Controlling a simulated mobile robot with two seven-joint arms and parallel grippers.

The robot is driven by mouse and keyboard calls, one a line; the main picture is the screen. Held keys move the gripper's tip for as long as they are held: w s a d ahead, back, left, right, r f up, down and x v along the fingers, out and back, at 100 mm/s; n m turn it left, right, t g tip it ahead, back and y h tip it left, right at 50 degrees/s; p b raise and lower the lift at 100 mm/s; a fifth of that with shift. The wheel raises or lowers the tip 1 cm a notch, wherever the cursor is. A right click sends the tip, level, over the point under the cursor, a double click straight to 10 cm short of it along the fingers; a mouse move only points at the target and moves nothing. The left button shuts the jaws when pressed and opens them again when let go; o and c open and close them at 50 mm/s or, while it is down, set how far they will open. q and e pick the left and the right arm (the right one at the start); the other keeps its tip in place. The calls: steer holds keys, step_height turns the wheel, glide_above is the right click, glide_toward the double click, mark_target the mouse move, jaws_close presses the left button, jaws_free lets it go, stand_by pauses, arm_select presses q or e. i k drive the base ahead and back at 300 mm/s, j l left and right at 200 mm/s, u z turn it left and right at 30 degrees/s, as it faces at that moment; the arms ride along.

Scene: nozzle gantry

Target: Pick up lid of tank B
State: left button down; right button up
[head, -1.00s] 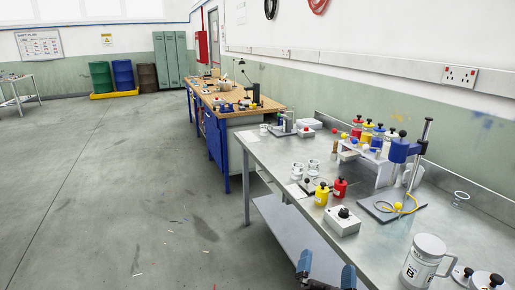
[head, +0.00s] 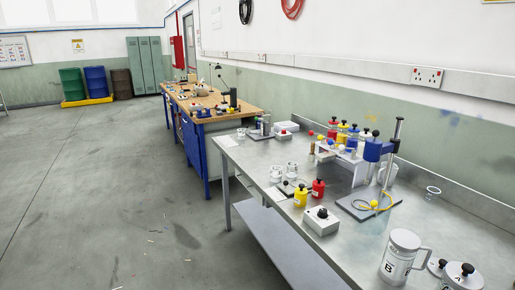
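Tank B (head: 396,266) is a white can with a side handle and a letter B, upright near the bench's front edge at lower right. Its top looks pale and has no knob; I cannot tell if it is open. A flat grey lid with a black knob (head: 434,267) lies on the bench just right of it, partly hidden by tank A. Tank A (head: 458,279) stands at the bottom edge with a black-knobbed lid on top, and is cut off by the frame. Neither of my grippers is in view.
A steel bench (head: 262,184) runs along the wall. Bare bench lies between the stand and tank B.

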mark_target(436, 266)
steer(key=k+j+z, duration=0.1)
steer(key=z, duration=1.15)
steer(key=k+l, duration=0.15)
steer(key=l, duration=0.2)
steer(key=k+l, duration=0.2)
steer(key=l, duration=0.15)
steer(key=i+j+z, duration=0.25)
steer(key=j, duration=0.35)
steer(key=i+j+z, duration=0.1)
steer(key=i+j, duration=0.15)
steer(key=i+j+z, duration=0.15)
steer(key=j, duration=0.2)
